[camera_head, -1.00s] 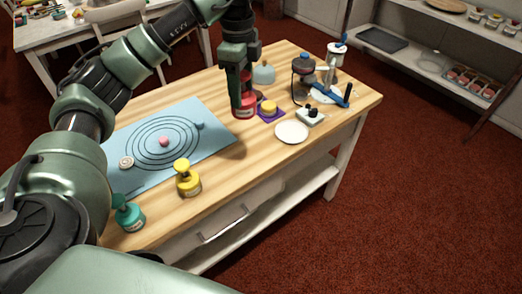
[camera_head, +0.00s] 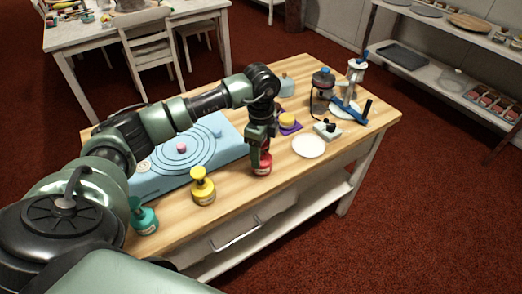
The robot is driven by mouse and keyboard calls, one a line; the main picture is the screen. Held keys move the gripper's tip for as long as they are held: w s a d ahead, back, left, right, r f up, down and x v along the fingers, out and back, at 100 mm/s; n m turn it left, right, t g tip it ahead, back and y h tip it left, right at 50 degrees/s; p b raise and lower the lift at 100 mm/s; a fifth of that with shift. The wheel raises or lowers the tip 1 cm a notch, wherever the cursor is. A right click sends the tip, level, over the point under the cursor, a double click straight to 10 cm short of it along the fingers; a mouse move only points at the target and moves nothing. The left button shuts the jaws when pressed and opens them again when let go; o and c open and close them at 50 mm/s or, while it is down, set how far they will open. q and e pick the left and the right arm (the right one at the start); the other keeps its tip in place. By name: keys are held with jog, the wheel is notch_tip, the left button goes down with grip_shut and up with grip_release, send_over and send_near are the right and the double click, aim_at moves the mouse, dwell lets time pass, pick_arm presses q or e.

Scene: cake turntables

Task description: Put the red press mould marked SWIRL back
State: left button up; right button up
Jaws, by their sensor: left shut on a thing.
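The red press mould (camera_head: 262,168) is upright at the front part of the wooden table, between the yellow mould and the white plate. Its marking is too small to read. My left gripper (camera_head: 260,150) points down and is shut on its upper part. The gripper hides the mould's handle. I cannot tell whether the mould's base touches the table top. The yellow press mould (camera_head: 203,190) stands to its left, and the teal press mould (camera_head: 144,218) stands farther left, near the front edge. My right gripper is not in view.

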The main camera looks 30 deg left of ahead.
pick_arm(q)
jog(key=shift+f, duration=0.15)
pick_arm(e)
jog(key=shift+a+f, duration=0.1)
pick_arm(q)
jog(key=o, duration=1.7)
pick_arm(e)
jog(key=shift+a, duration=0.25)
pick_arm(q)
jog(key=shift+r, duration=0.5)
notch_tip(320, 180, up, 11)
jog(key=shift+r+b, duration=0.15)
jog(key=shift+b, duration=0.7)
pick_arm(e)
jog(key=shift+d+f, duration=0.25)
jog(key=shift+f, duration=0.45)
